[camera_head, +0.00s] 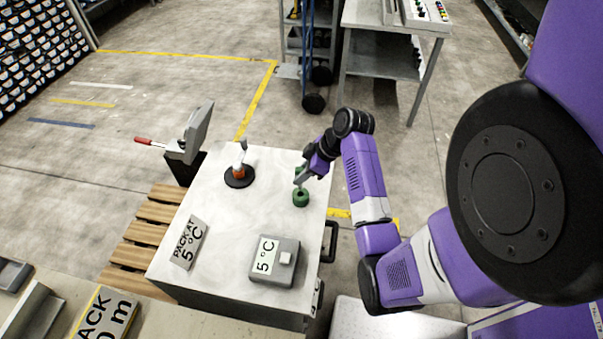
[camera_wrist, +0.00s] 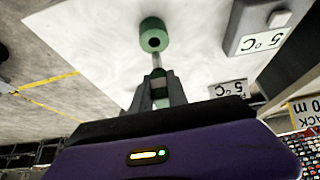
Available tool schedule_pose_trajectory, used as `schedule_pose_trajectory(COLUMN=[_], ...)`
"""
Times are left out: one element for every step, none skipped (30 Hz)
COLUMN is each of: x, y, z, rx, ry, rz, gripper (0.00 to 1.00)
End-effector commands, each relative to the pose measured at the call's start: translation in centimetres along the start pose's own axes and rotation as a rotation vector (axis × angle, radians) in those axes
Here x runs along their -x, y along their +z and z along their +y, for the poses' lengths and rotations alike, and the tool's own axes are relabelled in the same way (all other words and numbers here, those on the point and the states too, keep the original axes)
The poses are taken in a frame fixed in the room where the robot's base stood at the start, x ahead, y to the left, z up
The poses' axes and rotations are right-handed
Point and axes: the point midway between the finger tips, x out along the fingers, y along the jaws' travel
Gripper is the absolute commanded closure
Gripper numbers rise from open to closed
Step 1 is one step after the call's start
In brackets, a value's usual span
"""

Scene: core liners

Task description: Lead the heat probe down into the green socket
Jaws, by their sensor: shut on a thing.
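The green socket (camera_head: 301,198) is a short round block on the white tabletop, near its right edge. In the wrist view the socket (camera_wrist: 154,33) shows a dark hole in its face. My gripper (camera_head: 301,179) is close above the socket, its fingers shut on the heat probe. In the wrist view the probe (camera_wrist: 156,62) shows as a thin silver shaft reaching from between the fingers (camera_wrist: 158,90) toward the socket. Some green shows between the fingers. The shaft's end overlaps the socket's near edge; I cannot tell whether it touches or enters the hole.
A grey box marked 5 °C (camera_head: 274,262) and a PACK AT 5°C sign (camera_head: 188,244) stand on the white table (camera_head: 225,225). An orange-and-grey piece on a black disc (camera_head: 239,177) stands left of the socket. A grey hinged device with a red handle (camera_head: 195,135) is beyond the left edge.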

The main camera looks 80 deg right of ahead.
Motion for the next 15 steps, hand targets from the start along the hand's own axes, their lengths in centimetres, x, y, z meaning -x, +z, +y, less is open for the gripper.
schedule_pose_trajectory(x=[-0.3, -0.4, -0.5, -0.6, -0.7, -0.8, -0.9, -1.0, -1.1, -1.2, -1.3, -1.4, -1.5, -1.6, -1.8], y=[0.2, 0.2, 0.3, 0.3, 0.4, 0.5, 0.6, 0.6, 0.7, 0.7, 0.8, 0.9, 0.9, 1.0, 1.0], z=[0.0, 0.0, 0.0, 0.0, 0.0, 0.0, 0.0, 0.0, 0.0, 0.0, 0.0, 0.0, 0.0, 0.0, 0.0], rx=[0.0, 0.0, -0.001, -0.001, -0.001, -0.001, -0.001, -0.001, -0.001, -0.001, -0.001, -0.001, -0.001, -0.001, 0.0], ry=[0.0, 0.0, 0.0, 0.0, -0.001, -0.001, -0.001, -0.001, -0.001, -0.001, -0.001, -0.001, -0.001, -0.001, -0.001], rz=[0.0, 0.0, 0.0, 0.0, 0.0, 0.0, 0.0, 0.0, 0.0, 0.0, -0.001, -0.001, -0.001, -0.001, 0.0], gripper=[1.0, 1.0, 1.0, 1.0, 1.0, 1.0, 1.0, 1.0, 1.0, 1.0, 1.0, 1.0, 1.0, 1.0, 1.0])
